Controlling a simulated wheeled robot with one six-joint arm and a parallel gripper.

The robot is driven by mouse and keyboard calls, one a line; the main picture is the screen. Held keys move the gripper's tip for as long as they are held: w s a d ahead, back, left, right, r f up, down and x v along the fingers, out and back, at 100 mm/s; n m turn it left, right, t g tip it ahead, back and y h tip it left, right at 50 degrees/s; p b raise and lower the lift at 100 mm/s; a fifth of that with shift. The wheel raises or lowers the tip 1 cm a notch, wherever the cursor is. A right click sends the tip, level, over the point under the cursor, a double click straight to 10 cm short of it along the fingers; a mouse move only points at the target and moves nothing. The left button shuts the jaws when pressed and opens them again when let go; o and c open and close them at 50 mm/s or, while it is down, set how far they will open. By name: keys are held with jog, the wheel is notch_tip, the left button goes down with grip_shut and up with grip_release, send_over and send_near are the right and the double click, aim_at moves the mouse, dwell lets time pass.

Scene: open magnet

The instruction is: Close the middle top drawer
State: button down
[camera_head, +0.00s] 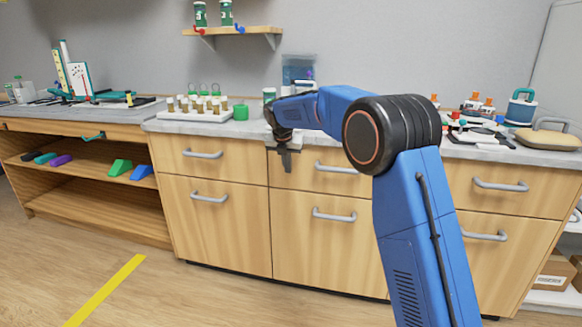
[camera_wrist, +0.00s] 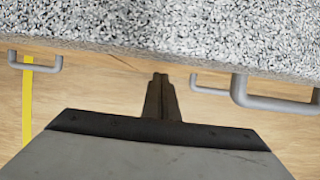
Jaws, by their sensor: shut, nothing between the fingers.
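The middle top drawer (camera_head: 335,182) is a wooden front with a grey bar handle (camera_head: 336,168), under the grey countertop. Its left part is behind my gripper and its right end is behind my arm. I see no drawer interior, and I cannot tell whether the front stands slightly out. My gripper (camera_head: 287,166) is shut and empty, just in front of the drawer's left part, left of the handle. In the wrist view my gripper's fingers (camera_wrist: 160,78) are together below the counter edge. A large grey handle (camera_wrist: 275,102) shows to their right. Contact with the front cannot be told.
The left top drawer (camera_head: 235,160) and right top drawer (camera_head: 475,200) flank it, with handled fronts below. The countertop (camera_wrist: 160,30) overhangs close by and carries a vial rack (camera_head: 195,115) and a green-lidded jar (camera_head: 268,94). The floor in front (camera_head: 215,295) is clear.

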jog(key=s+f+v, duration=0.1)
jog(key=s+v, duration=0.1)
jog(key=v, duration=0.9)
jog(key=s+d+r+m, duration=0.2)
jog(key=s+d+m, duration=0.65)
jog(key=s, duration=0.55)
jog(key=s+d+r+m, duration=0.2)
jog(key=s+d+m, duration=0.65)
jog(key=s, duration=0.45)
jog(key=s+d+f+m, duration=0.2)
jog(key=s+f+m, duration=0.3)
jog(key=s, duration=0.4)
jog(key=s+d+f+m+y, duration=0.1)
jog(key=s+d+f+m, duration=0.2)
jog(key=s, duration=0.7)
jog(key=s+d+f+m, duration=0.3)
jog(key=s+f+m, duration=0.4)
jog(key=s, duration=0.3)
jog(key=shift+t, duration=0.3)
